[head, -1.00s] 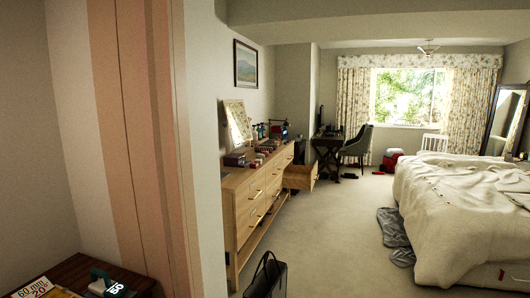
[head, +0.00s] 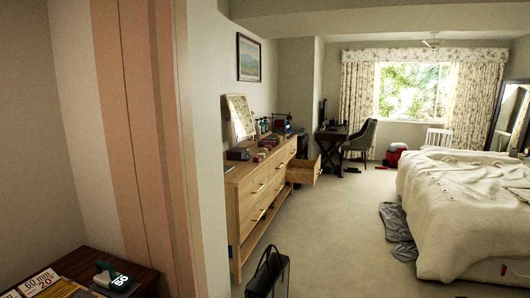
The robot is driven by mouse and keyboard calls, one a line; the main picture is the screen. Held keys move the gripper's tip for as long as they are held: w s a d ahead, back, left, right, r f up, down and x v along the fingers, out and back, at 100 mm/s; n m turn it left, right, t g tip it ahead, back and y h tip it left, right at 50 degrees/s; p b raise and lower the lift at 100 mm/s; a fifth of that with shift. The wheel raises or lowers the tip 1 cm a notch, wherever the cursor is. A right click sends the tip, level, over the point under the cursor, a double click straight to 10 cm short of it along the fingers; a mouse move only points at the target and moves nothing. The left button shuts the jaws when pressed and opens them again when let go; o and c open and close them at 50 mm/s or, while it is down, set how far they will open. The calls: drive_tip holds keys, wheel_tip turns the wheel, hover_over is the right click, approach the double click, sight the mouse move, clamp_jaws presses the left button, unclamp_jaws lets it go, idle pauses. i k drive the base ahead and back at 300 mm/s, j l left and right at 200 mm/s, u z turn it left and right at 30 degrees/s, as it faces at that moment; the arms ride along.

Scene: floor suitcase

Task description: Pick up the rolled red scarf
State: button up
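I cannot make out a rolled red scarf for certain. Far off on the carpet by the desk lie small red things: a flat red piece (head: 382,167) and a dark red piece (head: 355,169). Both are too small to tell what they are. A larger red and white object (head: 394,155) stands on the floor beyond them, near the curtain. My gripper is in none of the views.
A wall edge (head: 205,150) stands close on the left, with a small dark table (head: 135,270) before it. A black bag (head: 268,275) stands on the floor ahead. A dresser (head: 255,205) with an open drawer lines the left; the bed (head: 455,205) is right. Carpet between is mostly clear.

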sight(262, 144)
drive_tip(key=i+z, duration=0.2)
drive_tip(key=i, duration=5.5)
drive_tip(key=i+u, duration=0.15)
drive_tip(key=i, duration=0.3)
drive_tip(key=i+l+u, duration=0.15)
drive_tip(key=i, duration=0.3)
drive_tip(key=i+l+u, duration=0.15)
drive_tip(key=i, duration=0.3)
drive_tip(key=i+l+u, duration=0.2)
drive_tip(key=i, duration=0.25)
drive_tip(key=i+l+u, duration=0.25)
drive_tip(key=i+j, duration=0.05)
drive_tip(key=i, duration=0.05)
